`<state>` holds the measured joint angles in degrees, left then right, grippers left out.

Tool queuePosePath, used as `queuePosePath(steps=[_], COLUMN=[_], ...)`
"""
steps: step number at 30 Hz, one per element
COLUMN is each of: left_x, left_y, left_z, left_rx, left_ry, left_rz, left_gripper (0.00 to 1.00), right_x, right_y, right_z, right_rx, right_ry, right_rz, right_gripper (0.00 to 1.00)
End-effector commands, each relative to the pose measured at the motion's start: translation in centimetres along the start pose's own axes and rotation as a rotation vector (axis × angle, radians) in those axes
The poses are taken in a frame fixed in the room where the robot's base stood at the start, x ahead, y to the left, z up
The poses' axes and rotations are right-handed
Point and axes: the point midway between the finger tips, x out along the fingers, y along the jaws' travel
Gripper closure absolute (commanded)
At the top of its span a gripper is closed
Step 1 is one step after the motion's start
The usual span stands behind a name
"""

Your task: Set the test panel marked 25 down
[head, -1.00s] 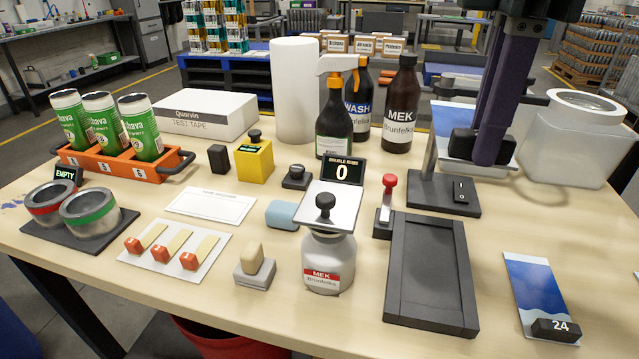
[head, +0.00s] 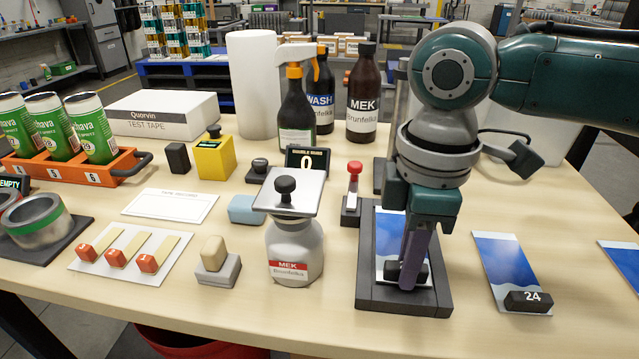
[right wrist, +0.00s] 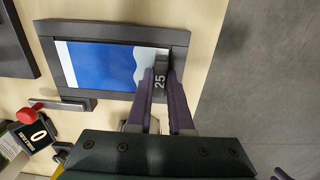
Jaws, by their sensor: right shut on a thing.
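The test panel marked 25 (right wrist: 105,65) is blue and white with a black block handle (right wrist: 160,78) at one end, numbered 25. It lies within the dark tray (right wrist: 183,40); whether it rests fully on the tray floor I cannot tell. In the head view the panel (head: 390,235) shows inside the tray (head: 365,285), partly hidden by my right arm. My right gripper (head: 408,275) points down and is shut on the black handle; its two purple fingers (right wrist: 163,90) straddle the block in the right wrist view. My left gripper is not in view.
The panel marked 24 (head: 505,265) lies right of the tray, with another panel (head: 625,262) at the right edge. A red-knobbed stand (head: 352,195) and the MEK dispenser (head: 294,245) stand to the left. Bare table lies between tray and panel 24.

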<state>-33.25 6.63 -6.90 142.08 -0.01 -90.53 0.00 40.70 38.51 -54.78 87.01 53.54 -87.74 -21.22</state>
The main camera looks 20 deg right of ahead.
Motion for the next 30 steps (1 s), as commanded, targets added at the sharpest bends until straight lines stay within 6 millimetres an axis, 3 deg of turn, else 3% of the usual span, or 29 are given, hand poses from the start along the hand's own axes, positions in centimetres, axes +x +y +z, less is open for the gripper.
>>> queuePosePath(steps=[11,12,20,30], left_x=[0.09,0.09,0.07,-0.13], left_y=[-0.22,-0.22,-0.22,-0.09], left_z=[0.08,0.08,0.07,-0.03], left_rx=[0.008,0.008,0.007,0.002], left_ry=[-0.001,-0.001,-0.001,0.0], left_rz=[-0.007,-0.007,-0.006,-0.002], left_gripper=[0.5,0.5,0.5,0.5], right_x=[0.46,0.52,0.46,-0.3], right_y=[0.02,0.02,0.03,0.08], right_z=[0.0,0.0,0.0,-0.03], right_rx=[0.0,0.0,0.0,0.0], right_ry=[0.0,0.0,0.0,0.002], right_rz=[0.0,0.0,0.001,0.002], right_gripper=[1.0,0.8,0.51,0.51])
